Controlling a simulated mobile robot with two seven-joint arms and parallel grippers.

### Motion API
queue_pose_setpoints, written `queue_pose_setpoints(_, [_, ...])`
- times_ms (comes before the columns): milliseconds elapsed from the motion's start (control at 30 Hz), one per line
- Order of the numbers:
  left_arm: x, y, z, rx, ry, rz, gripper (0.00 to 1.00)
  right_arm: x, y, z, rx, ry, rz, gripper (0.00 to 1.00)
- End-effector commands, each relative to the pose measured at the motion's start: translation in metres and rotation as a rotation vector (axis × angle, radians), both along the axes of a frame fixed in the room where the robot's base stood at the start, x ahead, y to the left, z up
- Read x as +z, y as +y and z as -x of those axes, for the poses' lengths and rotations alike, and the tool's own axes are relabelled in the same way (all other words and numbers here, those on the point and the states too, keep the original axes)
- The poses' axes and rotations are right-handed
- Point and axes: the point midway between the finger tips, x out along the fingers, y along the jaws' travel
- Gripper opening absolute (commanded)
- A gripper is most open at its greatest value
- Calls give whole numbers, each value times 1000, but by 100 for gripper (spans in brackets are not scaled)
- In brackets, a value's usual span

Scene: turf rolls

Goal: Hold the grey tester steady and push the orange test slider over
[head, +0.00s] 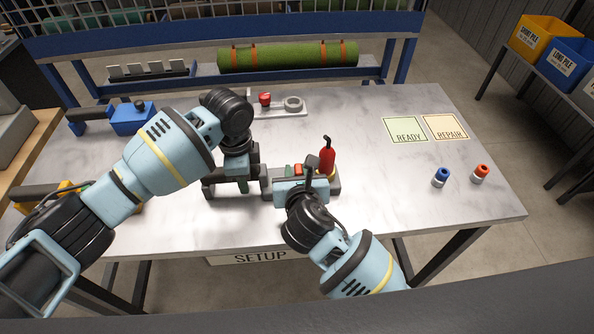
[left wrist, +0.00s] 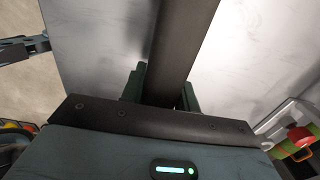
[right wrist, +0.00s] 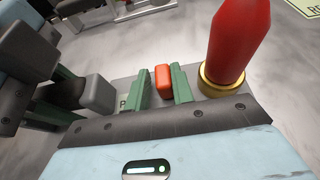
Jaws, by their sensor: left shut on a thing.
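The grey tester (head: 334,186) lies near the table's front middle, with a red cone-shaped part (right wrist: 240,45) in a brass collar standing upright on it. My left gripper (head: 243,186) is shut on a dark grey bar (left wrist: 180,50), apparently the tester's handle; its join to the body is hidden. The orange slider (right wrist: 163,82) sits on the tester's top beside the red part, and shows small in the head view (head: 298,169). My right gripper (right wrist: 163,88) is open above the tester, its green fingers on either side of the slider. Whether either finger touches it I cannot tell.
READY (head: 406,130) and REPAIR (head: 446,127) mats lie at the right. A blue-topped piece (head: 441,176) and an orange-topped piece (head: 480,173) stand near the right edge. A fixture with a red knob (head: 265,99) is at the back. The table's right middle is clear.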

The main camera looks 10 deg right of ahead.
Motion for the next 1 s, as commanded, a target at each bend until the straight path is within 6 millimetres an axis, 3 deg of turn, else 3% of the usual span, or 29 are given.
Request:
queue_pose_setpoints(33, [-8, 0, 4, -1, 14, -4, 0, -3, 2, 1, 3, 4, -2, 29])
queue_pose_setpoints(133, [-8, 0, 4, -1, 14, -4, 0, -3, 1, 1, 3, 4, -2, 41])
queue_pose_setpoints(533, [-8, 0, 4, -1, 14, -3, 0, 1, 1, 10, 2, 4, -1, 41])
queue_pose_setpoints(1000, [-8, 0, 4, 0, 14, -3, 0, 33, 1, 87, 3, 2, -2, 41])
